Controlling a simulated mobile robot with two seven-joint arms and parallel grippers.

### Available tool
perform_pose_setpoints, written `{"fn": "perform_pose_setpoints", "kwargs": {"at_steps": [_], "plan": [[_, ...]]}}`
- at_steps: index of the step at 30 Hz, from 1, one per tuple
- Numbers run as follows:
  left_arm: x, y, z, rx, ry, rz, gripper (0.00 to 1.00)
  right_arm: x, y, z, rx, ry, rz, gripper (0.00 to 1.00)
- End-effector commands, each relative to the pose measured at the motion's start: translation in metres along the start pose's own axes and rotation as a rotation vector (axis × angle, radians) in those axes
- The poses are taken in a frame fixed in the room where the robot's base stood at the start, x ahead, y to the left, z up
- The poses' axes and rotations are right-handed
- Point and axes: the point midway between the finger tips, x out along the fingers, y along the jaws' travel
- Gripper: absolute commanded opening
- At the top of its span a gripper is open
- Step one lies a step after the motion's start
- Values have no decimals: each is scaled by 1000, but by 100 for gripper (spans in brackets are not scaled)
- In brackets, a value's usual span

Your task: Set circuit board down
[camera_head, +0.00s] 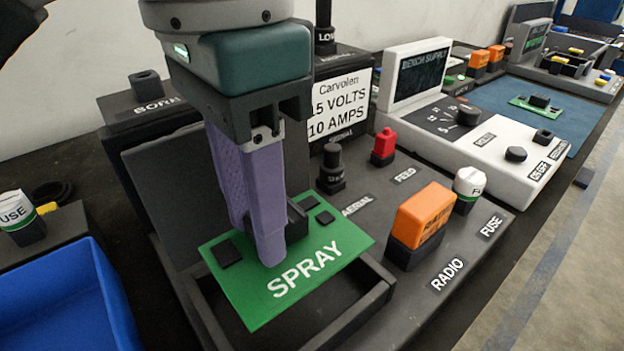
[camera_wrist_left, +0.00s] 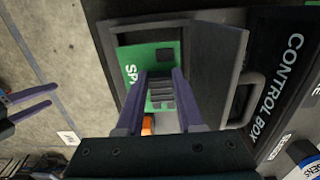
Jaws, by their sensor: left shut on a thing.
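A green circuit board (camera_head: 318,262) marked SPRAY is held by my left gripper (camera_head: 270,250), which points down with its purple fingers shut on a dark part of the board. The board is over the dark open compartment (camera_head: 345,325) of the control box and overlaps its rim; I cannot tell whether it touches the bottom. In the left wrist view the board (camera_wrist_left: 140,62) shows beyond the fingertips (camera_wrist_left: 163,75), beside the open lid (camera_wrist_left: 222,75) with its handle. My right gripper (camera_wrist_left: 28,103) is open and empty at the left of that view.
An orange RADIO block (camera_head: 425,215), a white-topped fuse (camera_head: 469,183), a red FEED plug (camera_head: 384,145) and a black AERIAL knob (camera_head: 332,165) stand close on the panel. A blue tray (camera_head: 60,300) is at left. A white bench supply (camera_head: 470,135) stands behind.

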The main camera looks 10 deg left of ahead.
Motion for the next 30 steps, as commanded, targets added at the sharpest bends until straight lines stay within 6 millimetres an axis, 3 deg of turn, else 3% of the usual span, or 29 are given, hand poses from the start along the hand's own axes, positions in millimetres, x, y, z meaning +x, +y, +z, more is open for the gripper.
{"fn": "perform_pose_setpoints", "kwargs": {"at_steps": [7,15,28,29,30], "plan": [[27,0,0,-1,-1,0,0,7,1,2,-3,0,3,67],[72,0,0,-2,-1,-1,0,18,1,6,-6,0,5,67],[78,0,0,-2,0,0,0,16,1,5,-5,1,5,67],[78,0,0,-1,0,0,40,16,1,5,-5,1,5,67],[78,0,0,-1,0,0,44,16,1,5,-5,1,5,67]]}}
